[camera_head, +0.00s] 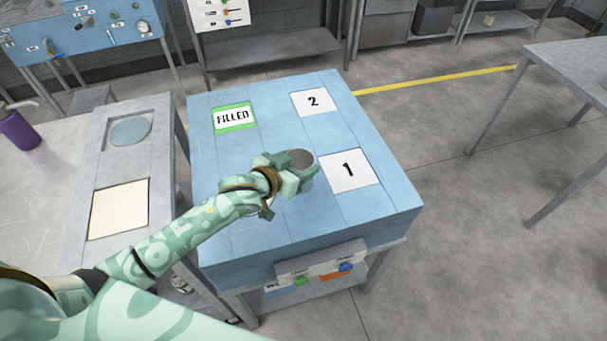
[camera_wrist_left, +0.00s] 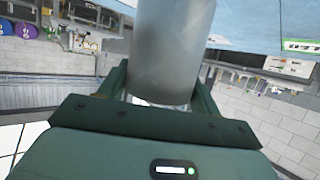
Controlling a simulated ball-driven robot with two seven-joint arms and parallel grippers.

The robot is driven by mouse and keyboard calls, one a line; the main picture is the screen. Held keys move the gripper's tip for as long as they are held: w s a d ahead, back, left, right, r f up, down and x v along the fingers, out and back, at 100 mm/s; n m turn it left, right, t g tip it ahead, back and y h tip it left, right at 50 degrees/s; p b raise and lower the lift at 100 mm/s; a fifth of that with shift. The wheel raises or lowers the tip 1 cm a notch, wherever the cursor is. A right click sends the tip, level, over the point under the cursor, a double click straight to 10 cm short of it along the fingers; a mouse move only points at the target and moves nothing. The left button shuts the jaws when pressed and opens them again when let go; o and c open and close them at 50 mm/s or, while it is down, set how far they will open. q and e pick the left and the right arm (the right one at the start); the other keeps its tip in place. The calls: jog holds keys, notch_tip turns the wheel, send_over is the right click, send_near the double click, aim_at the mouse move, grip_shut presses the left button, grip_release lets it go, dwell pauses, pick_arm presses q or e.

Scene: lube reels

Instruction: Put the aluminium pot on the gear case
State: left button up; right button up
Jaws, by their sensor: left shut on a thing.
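My left gripper (camera_head: 298,172) is over the blue bench top, just left of the white card marked 1 (camera_head: 350,171). It is shut on a grey metal cylinder, which looks like the aluminium pot (camera_head: 303,157). In the left wrist view the pot (camera_wrist_left: 172,50) stands between the two fingers, smooth and dull grey. The fingers and wrist hide part of it in the head view. I cannot tell whether its base touches the bench. I cannot tell which thing is the gear case. My right gripper is not in view.
The blue bench (camera_head: 235,235) also bears a card marked 2 (camera_head: 314,101) and a green-edged FILLED card (camera_head: 233,118). Another table (camera_head: 575,65) stands right.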

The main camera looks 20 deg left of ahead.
pick_arm(q)
jog(key=shift+w+d+f+b, duration=0.2)
jog(key=shift+w+f, duration=0.15)
jog(key=shift+f, duration=0.2)
jog(key=shift+w+d+f+b, duration=0.15)
jog(key=shift+w+f, duration=0.2)
jog(key=shift+f, duration=0.15)
notch_tip(320, 180, down, 3)
jog(key=shift+f+b, duration=0.1)
jog(key=shift+b, duration=0.55)
jog(key=o, duration=1)
jog(key=shift+o, duration=0.2)
